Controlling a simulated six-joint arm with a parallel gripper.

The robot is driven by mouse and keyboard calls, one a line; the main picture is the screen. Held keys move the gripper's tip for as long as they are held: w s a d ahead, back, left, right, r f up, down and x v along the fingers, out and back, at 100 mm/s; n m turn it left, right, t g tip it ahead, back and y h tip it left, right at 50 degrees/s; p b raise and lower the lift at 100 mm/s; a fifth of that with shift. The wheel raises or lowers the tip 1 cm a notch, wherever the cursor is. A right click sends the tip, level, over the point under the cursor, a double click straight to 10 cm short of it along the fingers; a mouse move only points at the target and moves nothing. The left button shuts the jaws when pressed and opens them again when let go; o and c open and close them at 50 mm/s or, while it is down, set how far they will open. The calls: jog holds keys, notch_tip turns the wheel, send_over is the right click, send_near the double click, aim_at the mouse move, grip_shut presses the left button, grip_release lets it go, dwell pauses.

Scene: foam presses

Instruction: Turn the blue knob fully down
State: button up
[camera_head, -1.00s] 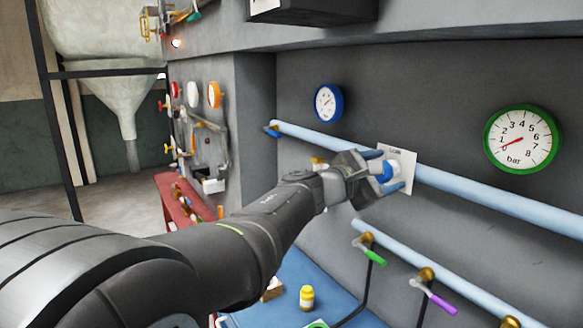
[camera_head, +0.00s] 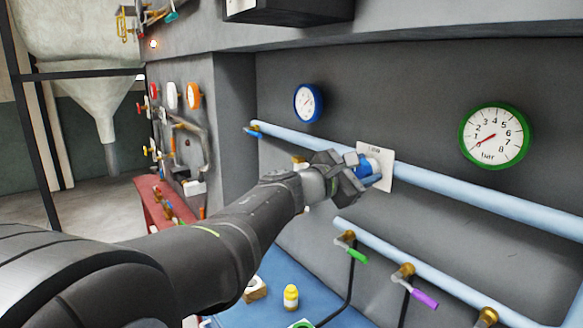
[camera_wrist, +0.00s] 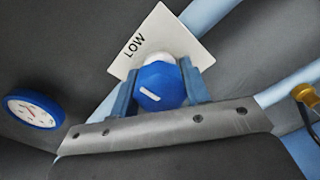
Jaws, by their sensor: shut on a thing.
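The blue knob (camera_wrist: 160,86) sits between the two blue fingers of my gripper (camera_wrist: 160,90) in the wrist view. The wrist view is rolled, so the plate looks tilted. In the head view my gripper (camera_head: 368,170) is shut on the knob, in front of the white plate (camera_head: 382,166). The fingers and hand hide much of the knob there.
A light blue pipe (camera_head: 470,198) runs behind the plate. A blue gauge (camera_head: 307,103) and a green gauge (camera_head: 494,135) hang on the wall. Green (camera_head: 357,256) and purple (camera_head: 424,298) valve handles sit below. A yellow bottle (camera_head: 291,297) stands on the blue bench.

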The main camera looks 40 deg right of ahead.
jog(key=o, duration=1)
jog(key=a, duration=1.7)
jog(key=shift+a, duration=0.2)
jog(key=d, duration=1.7)
jog(key=shift+d, duration=0.2)
